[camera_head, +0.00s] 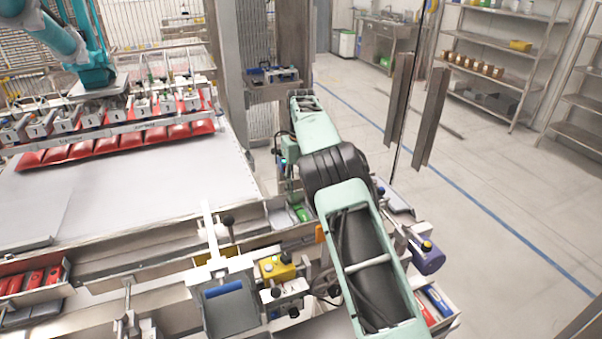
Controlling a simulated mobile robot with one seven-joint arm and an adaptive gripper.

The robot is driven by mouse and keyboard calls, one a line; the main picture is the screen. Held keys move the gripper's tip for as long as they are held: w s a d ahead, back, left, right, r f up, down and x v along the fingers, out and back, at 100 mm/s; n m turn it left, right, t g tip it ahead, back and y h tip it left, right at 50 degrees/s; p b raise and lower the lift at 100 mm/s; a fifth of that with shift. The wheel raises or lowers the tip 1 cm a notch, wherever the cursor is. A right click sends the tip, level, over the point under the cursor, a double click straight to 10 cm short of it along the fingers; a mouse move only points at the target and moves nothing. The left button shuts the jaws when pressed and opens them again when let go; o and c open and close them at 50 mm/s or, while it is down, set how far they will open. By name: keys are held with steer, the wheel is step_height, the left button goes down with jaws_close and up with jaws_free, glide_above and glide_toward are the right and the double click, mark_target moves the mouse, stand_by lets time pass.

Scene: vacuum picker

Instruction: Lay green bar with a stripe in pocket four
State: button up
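Something green, possibly a bar (299,212), shows in a narrow bin left of my arm; no stripe can be made out on it. My pale green arm with black joints runs up the middle, and its far end bends down near this bin. My gripper is at most a small dark part below that end, mostly hidden, and I cannot see its fingers or whether it holds anything. A row of numbered grey units (93,113) hangs at the left above several red packs (110,146). I cannot tell which place is pocket four.
A grey tray (230,315) with a blue bar (222,288) stands at front centre beside a yellow box (277,268). Red bars (30,281) lie in a bin at far left; red and blue bars (437,300) lie at lower right. The white table (150,190) is largely bare.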

step_height(320, 180, up, 8)
steer(key=shift+r+p, duration=0.2)
steer(key=shift+p, duration=0.1)
stand_by(0.3)
steer(key=shift+r, duration=0.1)
